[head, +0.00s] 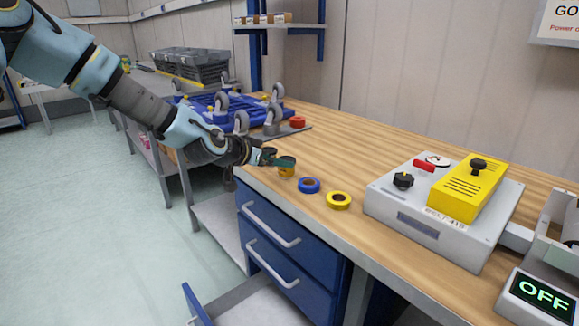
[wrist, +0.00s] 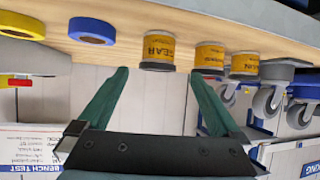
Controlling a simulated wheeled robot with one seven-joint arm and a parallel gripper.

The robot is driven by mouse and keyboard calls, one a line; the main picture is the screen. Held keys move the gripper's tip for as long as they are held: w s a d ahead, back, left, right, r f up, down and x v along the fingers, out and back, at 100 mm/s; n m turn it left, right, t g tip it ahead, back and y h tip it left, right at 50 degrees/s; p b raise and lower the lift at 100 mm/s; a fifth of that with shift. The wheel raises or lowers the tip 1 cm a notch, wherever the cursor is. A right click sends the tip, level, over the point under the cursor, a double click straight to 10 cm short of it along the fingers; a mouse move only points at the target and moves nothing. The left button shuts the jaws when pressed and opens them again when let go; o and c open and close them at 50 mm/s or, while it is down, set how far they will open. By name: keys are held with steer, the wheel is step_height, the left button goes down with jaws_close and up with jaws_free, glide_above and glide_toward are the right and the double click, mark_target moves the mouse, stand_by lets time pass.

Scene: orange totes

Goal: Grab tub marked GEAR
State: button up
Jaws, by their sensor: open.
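The tub with a yellow label (wrist: 158,48) reads "EAR" in the wrist view, with the start of the word cut off from sight. It has a dark rim and stands on the wooden bench. My gripper (wrist: 160,82) is open, its two green fingers spread either side of this tub's line, with the tub just beyond the fingertips and not visibly touched. Two more yellow-labelled tubs stand to its right: a middle one (wrist: 209,58) and one ending "UN" (wrist: 244,66). In the head view my gripper (head: 268,158) partly covers the tubs, and one yellow tub (head: 287,167) shows beside it.
A blue tape roll (head: 309,185) and a yellow tape roll (head: 338,200) lie near the bench's front edge. Blue trolleys with casters (head: 228,112) stand behind the gripper. A grey machine with a yellow block (head: 468,190) is at right. Bare wood lies behind the tape rolls.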

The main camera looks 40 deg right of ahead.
steer(key=p+x, duration=0.2)
steer(key=x, duration=0.3)
steer(key=shift+s+d+f, duration=0.1)
steer(key=shift+s, duration=0.1)
steer(key=shift+w+d+f, duration=0.1)
steer(key=shift+d+f, duration=0.15)
steer(key=shift+d, duration=0.05)
steer(key=c, duration=1.3)
steer(key=shift+c, duration=0.8)
steer(key=shift+r, duration=0.15)
